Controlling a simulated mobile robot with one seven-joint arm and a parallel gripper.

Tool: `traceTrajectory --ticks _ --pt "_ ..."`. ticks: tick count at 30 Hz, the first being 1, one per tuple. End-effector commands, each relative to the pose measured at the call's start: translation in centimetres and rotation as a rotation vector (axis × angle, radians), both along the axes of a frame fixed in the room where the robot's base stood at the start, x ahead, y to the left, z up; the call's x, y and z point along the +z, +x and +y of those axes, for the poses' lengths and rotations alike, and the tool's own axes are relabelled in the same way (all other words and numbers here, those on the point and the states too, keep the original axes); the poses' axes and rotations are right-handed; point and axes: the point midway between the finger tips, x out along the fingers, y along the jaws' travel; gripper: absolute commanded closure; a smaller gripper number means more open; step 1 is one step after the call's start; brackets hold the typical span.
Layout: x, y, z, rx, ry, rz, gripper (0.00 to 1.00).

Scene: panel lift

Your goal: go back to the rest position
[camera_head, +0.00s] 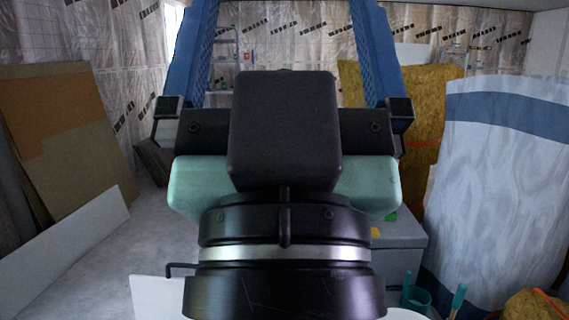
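My gripper (284,20) fills the middle of the head view, close to the camera and pointing away from it. Its two blue fingers stand wide apart at left and right. Their tips run out of the top of the picture. The gap that shows between them is empty, with only the far background behind it. The black and pale green gripper body and my wrist hide much of the room's middle.
Brown boards (60,130) and a white panel (70,255) lean at left. A blue and white wrapped sheet (500,180) stands at right, before yellow insulation (425,95). A grey box (400,245) stands right of my wrist. Floor (155,235) shows clear at left.

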Motion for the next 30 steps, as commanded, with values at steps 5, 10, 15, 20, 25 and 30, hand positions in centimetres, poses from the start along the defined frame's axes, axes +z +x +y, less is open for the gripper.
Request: traceTrajectory --ticks 5,10,15,20,25,30 --pt "7.4 0.1 0.0 0.001 -0.001 0.002 0.00" --pt "12.7 0.1 0.0 0.001 0.000 0.002 0.00" --pt "17.9 0.1 0.1 0.001 0.000 0.002 0.00" --pt "21.8 0.1 0.1 0.002 -0.001 0.003 0.00" --pt "23.8 0.1 0.1 0.002 -0.001 0.003 0.00" --pt "24.0 0.1 0.1 0.002 -0.001 0.003 0.00"
